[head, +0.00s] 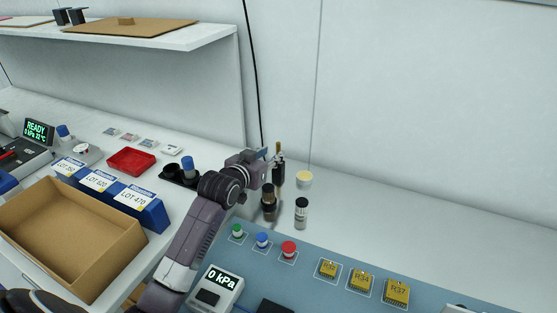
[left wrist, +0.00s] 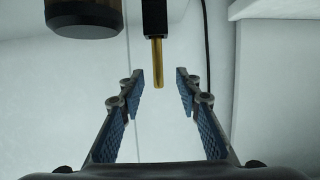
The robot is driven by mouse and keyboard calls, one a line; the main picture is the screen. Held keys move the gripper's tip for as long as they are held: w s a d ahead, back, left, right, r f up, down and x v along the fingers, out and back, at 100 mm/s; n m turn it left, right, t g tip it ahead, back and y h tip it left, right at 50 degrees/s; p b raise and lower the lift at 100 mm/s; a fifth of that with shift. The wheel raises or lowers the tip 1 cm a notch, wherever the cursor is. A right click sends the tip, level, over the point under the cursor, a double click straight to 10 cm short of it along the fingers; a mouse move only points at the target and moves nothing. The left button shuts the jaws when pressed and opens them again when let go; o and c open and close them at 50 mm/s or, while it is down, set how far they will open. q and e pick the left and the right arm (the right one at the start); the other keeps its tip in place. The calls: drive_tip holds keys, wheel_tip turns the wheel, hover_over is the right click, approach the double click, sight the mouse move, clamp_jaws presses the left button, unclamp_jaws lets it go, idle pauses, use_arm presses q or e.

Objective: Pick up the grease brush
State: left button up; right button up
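What looks like the grease brush (head: 278,172) stands upright by the wall, dark with a thin brass-coloured end on top. In the left wrist view the brush (left wrist: 157,50) shows as a black shaft with a brass tip, seen between the fingertips with clear space on both sides. My left gripper (head: 272,156) is open and at the height of the brush's upper end; it also shows in the left wrist view (left wrist: 160,80). How deep the tip lies between the fingers, I cannot tell. The brush's lower part is partly hidden. My right gripper is not in view.
A brown jar (head: 268,194) stands close beside the brush. A dark-capped bottle (head: 301,213) and a cream cup (head: 304,180) are to its right. Green, blue and red buttons (head: 262,242) lie in front. The white surface (head: 400,225) at right is clear.

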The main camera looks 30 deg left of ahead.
sight(277, 151)
use_arm(q)
drive_tip(key=shift+p+x, duration=0.45)
drive_tip(key=shift+x, duration=2.35)
drive_tip(key=shift+s+d+f, duration=0.1)
drive_tip(key=shift+d, duration=0.05)
drive_tip(key=shift+c, duration=0.3)
clamp_jaws()
